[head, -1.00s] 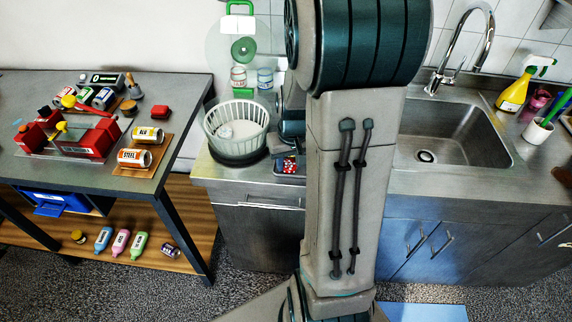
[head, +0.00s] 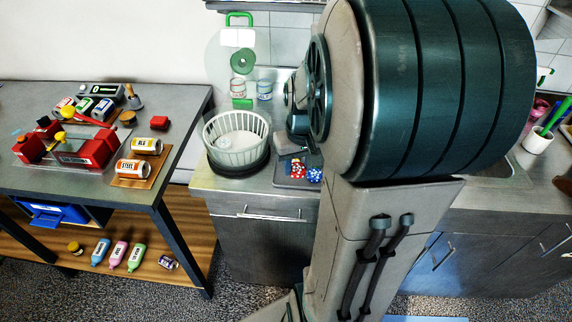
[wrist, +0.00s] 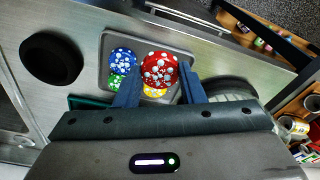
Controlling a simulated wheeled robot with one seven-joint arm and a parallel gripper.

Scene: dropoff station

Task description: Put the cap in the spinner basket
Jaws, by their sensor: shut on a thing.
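A red cap with white dots (wrist: 159,69) is between the two fingers of my gripper (wrist: 160,74) in the wrist view, and the fingers are shut on it. It looks larger than the other caps, over or close above the grey tray (wrist: 104,72). The white spinner basket (head: 236,155) stands on its dark base on the counter, left of the tray in the head view. It looks open at the top, with a pale round middle inside. In the wrist view the basket (wrist: 228,84) is partly hidden behind my gripper. My arm hides much of my gripper in the head view.
A blue dotted cap (wrist: 122,60) is in the tray, with green and yellow ones partly hidden. A dark round thing (wrist: 50,58) is on the counter. Jars (head: 239,88) and a green-handled stand (head: 239,38) are behind the basket. A cluttered table (head: 185,118) is at left.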

